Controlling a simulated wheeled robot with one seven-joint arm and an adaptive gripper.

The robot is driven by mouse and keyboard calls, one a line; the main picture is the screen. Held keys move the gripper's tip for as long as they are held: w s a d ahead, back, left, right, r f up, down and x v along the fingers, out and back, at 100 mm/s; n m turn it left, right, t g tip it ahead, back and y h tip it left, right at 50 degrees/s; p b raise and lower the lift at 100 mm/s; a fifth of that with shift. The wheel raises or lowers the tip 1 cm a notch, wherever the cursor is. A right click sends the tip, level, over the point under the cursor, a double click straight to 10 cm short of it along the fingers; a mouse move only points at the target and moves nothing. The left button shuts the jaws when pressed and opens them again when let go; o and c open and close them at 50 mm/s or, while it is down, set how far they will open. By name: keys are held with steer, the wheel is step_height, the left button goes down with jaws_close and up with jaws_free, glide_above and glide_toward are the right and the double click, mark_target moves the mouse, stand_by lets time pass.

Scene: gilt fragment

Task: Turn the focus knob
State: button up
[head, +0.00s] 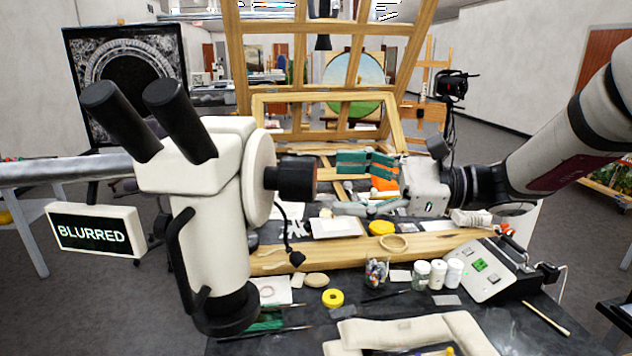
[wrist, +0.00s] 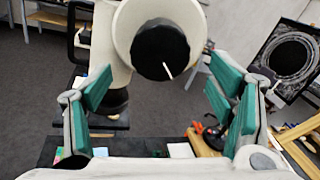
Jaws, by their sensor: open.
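The focus knob (head: 292,178) is a black cylinder on the right side of the cream microscope (head: 215,150). In the wrist view the knob (wrist: 160,50) faces me, with a white line pointing to the lower right. My gripper (head: 347,186) is open and empty, to the right of the knob and apart from it, fingers pointing at it. In the wrist view the green-padded fingers of my gripper (wrist: 160,88) stand wide to either side, with the knob above the middle between them. A hanging sign (head: 95,232) left of the microscope reads "BLURRED".
A dark worktable (head: 400,315) below holds jars (head: 437,275), a yellow tape roll (head: 333,298) and a control box (head: 485,268). A wooden frame (head: 320,95) stands behind. The space between my fingers and the knob looks clear.

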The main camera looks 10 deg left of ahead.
steer(key=d, duration=0.5)
stand_by(2.0)
